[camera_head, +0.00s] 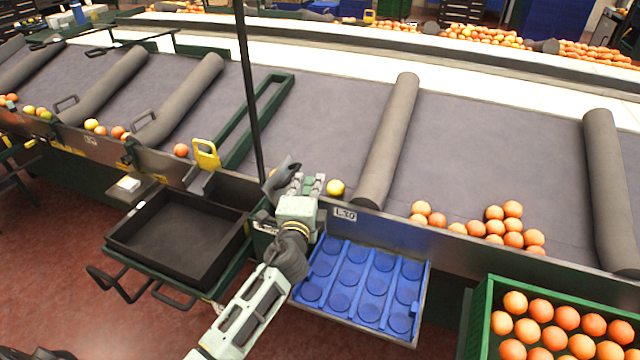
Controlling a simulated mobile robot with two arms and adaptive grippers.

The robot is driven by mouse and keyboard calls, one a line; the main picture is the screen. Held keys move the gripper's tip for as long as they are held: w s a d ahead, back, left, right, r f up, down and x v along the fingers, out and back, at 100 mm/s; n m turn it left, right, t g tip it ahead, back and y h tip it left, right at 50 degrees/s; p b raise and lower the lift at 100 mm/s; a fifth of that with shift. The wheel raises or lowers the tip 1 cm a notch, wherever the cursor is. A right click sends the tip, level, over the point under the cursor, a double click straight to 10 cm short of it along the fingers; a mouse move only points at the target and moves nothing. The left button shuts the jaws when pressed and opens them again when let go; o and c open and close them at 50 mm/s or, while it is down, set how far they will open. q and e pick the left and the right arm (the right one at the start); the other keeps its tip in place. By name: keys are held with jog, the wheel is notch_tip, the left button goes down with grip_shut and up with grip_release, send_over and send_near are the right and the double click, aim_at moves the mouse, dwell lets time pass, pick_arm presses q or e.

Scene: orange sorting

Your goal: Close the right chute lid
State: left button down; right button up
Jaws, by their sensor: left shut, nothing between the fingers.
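My left gripper (307,184) is over the front rail of the sorting table, with its arm coming up from the bottom. It is shut and empty. A dark grey flap-like part (282,174) stands tilted just left of its fingers; I cannot tell if they touch, or if this is the right chute lid. Another chute part with a yellow handle (206,154) stands upright farther left on the rail. The gripper and wrist hide part of the rail and the chute opening. My right gripper is not in view.
A black tray (128,236) is below the rail at left, and a blue cupped tray (418,283) is at right. A thin dark pole (248,80) rises left of the gripper. Padded grey dividers (388,140) cross the table. A green crate (481,318) holds oranges.

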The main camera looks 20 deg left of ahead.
aim_at(275, 183)
pick_arm(q)
jog(key=a+n+p, duration=0.1)
jog(key=a+n, duration=0.1)
jog(key=a, duration=0.1)
jog(key=a+f+n+g+p, duration=0.1)
jog(key=a+n, duration=0.1)
jog(key=a+f+n+h+p, duration=0.1)
jog(key=a+n+p, duration=0.1)
jog(key=a+n, duration=0.1)
jog(key=shift+w+a+f, duration=0.1)
jog(key=shift+w+a, duration=0.05)
jog(key=shift+a, duration=0.2)
jog(key=shift+a+f+n+g, duration=0.3)
jog(key=shift+a+f+n, duration=0.2)
jog(key=shift+n, duration=0.1)
jog(key=shift+a+f, duration=0.55)
